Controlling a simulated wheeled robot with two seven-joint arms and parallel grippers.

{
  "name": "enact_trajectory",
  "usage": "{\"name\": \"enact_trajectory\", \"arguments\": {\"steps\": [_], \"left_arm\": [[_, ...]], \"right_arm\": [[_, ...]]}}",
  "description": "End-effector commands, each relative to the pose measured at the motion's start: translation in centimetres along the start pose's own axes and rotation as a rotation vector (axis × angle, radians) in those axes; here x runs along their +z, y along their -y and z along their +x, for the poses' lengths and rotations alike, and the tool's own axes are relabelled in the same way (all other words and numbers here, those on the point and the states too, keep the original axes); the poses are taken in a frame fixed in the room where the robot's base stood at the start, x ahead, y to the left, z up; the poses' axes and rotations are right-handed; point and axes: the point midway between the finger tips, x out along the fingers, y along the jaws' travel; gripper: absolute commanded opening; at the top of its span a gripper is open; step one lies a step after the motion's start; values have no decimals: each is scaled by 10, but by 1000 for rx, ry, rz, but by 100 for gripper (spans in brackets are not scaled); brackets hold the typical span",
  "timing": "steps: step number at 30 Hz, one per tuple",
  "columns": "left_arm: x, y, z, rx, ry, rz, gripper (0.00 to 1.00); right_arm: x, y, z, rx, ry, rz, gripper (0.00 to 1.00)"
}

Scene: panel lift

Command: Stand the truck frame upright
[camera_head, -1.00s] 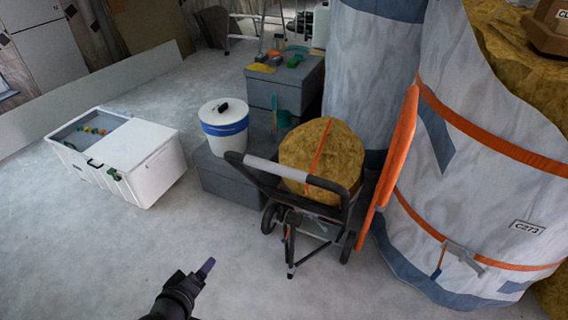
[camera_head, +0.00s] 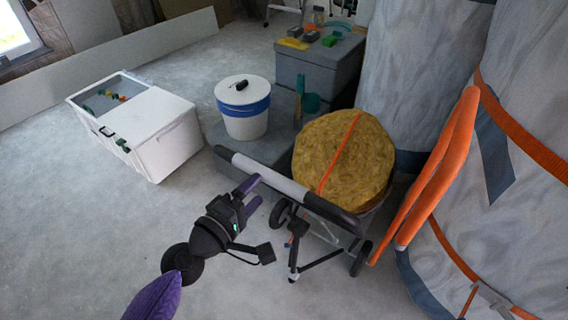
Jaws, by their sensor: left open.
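The truck frame (camera_head: 325,209) is a dark hand truck with a pale grip sleeve (camera_head: 270,175) on its handle bar and small black wheels. It stands tilted on the floor, with a yellow-brown round bale (camera_head: 343,158) with an orange strap behind the handle. My left gripper (camera_head: 251,194) has purple fingers, spread open, right at the left part of the handle bar. I cannot tell whether the fingers touch it. Part of the frame is hidden behind the bale. My right gripper is out of view.
A white box (camera_head: 155,135) stands on the left. A white bucket with a blue band (camera_head: 243,107) sits on a grey block behind the frame. Large wrapped rolls with orange straps (camera_head: 515,130) and an orange panel-like piece (camera_head: 433,180) crowd the right. The floor at lower left is clear.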

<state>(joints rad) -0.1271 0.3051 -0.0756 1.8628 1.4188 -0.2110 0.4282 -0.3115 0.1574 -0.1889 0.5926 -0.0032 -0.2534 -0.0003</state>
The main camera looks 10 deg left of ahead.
Motion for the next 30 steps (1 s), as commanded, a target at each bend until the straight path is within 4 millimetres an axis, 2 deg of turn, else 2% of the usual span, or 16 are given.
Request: {"name": "enact_trajectory", "arguments": {"steps": [3, 9, 13, 20, 23, 30], "left_arm": [[0, -3, 30, 4, 0, 0, 77], [0, 0, 63, 0, -1, 0, 77], [0, 0, 72, -1, 0, 2, 77], [0, 0, 74, -1, 0, 2, 77], [0, 0, 74, -2, 0, 2, 60], [0, 0, 73, -2, 0, 3, 9]], "right_arm": [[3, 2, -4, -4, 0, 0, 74], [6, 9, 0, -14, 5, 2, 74], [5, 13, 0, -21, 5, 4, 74], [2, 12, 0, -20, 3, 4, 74], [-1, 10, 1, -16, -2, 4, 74], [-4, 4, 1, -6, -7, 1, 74]]}}
